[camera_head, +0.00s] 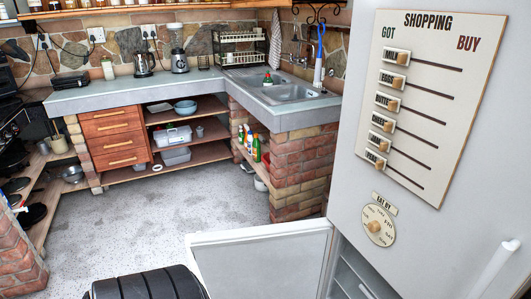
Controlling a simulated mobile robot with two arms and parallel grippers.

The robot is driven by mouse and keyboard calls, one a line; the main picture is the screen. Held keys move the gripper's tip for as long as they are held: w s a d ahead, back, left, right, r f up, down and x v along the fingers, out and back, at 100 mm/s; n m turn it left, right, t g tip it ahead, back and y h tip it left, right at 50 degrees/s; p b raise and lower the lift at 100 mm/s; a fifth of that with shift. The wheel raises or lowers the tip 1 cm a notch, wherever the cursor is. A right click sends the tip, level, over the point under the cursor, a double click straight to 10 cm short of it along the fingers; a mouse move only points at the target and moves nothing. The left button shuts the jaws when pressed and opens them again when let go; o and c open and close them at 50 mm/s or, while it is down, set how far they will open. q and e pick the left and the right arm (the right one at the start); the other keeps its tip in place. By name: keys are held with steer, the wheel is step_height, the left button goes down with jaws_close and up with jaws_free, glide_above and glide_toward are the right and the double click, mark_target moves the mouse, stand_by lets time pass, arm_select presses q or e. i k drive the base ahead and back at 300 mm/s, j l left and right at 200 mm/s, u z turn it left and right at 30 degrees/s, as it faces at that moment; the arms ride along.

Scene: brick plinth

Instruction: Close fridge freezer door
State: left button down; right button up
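The fridge freezer (430,225) is a tall white unit filling the right side of the head view. Its lower freezer door (262,262) stands open, swung out to the left over the floor. Its inner side with a raised rim faces up toward me. Freezer drawers (358,282) show in the opening to the right of the door. The upper fridge door is shut. A white handle (494,270) is at the lower right. The bottom of the freezer door is cut off by the picture edge. Neither of my grippers is in view.
A black ribbed shape at the bottom, left of the freezer door, may be part of me. The grey floor (150,225) beyond is clear. A brick plinth (295,175) carries the sink counter behind the door. Wooden shelves (45,190) line the left side.

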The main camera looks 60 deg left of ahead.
mark_target(287, 260)
steer(key=k+z, duration=0.25)
steer(key=z, duration=0.2)
steer(key=k+l+z, duration=0.15)
steer(key=z, duration=0.3)
steer(key=k+j, duration=0.15)
steer(key=j, duration=0.25)
steer(key=k+j+z, duration=0.15)
steer(key=j, duration=0.25)
steer(key=k+j, duration=0.2)
steer(key=j, duration=0.15)
steer(key=k+j+z, duration=0.15)
steer(key=j, duration=0.25)
steer(key=k+j, duration=0.2)
steer(key=j, duration=0.15)
steer(key=k+j, duration=0.2)
steer(key=j, duration=0.2)
steer(key=k+j, duration=0.15)
steer(key=j, duration=0.25)
steer(key=k+j, duration=0.2)
steer(key=j, duration=0.15)
steer(key=k+j, duration=0.15)
steer(key=j, duration=0.25)
steer(key=k+j, duration=0.2)
steer(key=j, duration=0.2)
steer(key=k+j, duration=0.15)
steer(key=j, duration=0.25)
steer(key=k+j, duration=0.2)
steer(key=j, duration=0.2)
steer(key=z, duration=0.05)
